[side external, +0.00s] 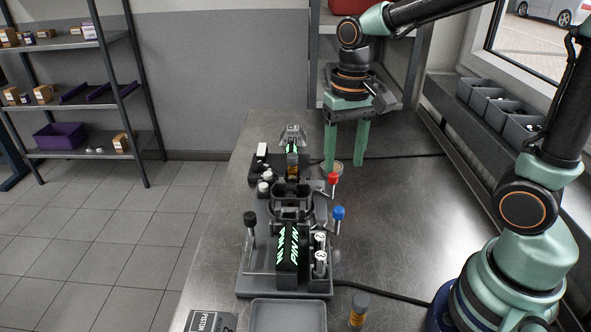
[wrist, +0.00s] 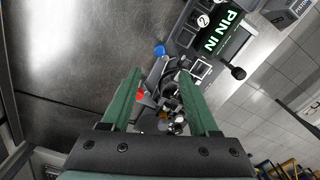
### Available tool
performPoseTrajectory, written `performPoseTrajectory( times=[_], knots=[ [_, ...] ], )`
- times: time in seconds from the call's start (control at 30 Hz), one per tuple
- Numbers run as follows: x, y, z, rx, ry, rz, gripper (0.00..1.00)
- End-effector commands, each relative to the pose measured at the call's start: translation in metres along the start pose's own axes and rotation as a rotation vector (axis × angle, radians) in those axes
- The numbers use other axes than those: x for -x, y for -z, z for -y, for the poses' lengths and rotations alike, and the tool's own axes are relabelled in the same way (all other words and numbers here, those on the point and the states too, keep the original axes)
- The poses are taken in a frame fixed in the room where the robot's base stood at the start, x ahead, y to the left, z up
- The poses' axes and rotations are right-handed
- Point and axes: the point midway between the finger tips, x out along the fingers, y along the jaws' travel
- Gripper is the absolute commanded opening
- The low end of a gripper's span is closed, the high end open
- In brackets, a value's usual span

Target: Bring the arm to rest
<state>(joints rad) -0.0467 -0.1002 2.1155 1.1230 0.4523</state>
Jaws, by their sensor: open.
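My gripper (side external: 347,138) has two long green fingers that point down, spread apart with nothing between them. In the side external view it hangs above the bench, to the right of the far end of the fixture. In the wrist view my gripper (wrist: 165,85) is open, with the engine fixture (wrist: 175,75) showing below and beyond its fingertips. The fixture (side external: 262,285) stands on the metal bench and carries black blocks with lit green text, a red knob (side external: 333,178) and a blue knob (side external: 338,213).
A grey tray (side external: 287,316) and a small orange-and-black bottle (side external: 359,309) are at the near edge of the bench (side external: 400,220). Grey bins (side external: 500,115) line the right side. The bench right of the fixture is mostly clear, crossed by black cables.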

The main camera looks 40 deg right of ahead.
Motion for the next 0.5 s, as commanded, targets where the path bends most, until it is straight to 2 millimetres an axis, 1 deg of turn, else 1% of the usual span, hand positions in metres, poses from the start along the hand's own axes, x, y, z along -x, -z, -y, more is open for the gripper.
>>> performPoseTrajectory(
  times=[0.17, 0.3, 0.5],
  knots=[
    [0.012, -0.004, -0.005, 0.056, 0.031, -0.070, 0.61],
    [0.028, -0.012, -0.013, 0.157, 0.070, -0.191, 0.61],
    [0.043, -0.022, -0.022, 0.304, 0.099, -0.368, 0.61]
  ],
)
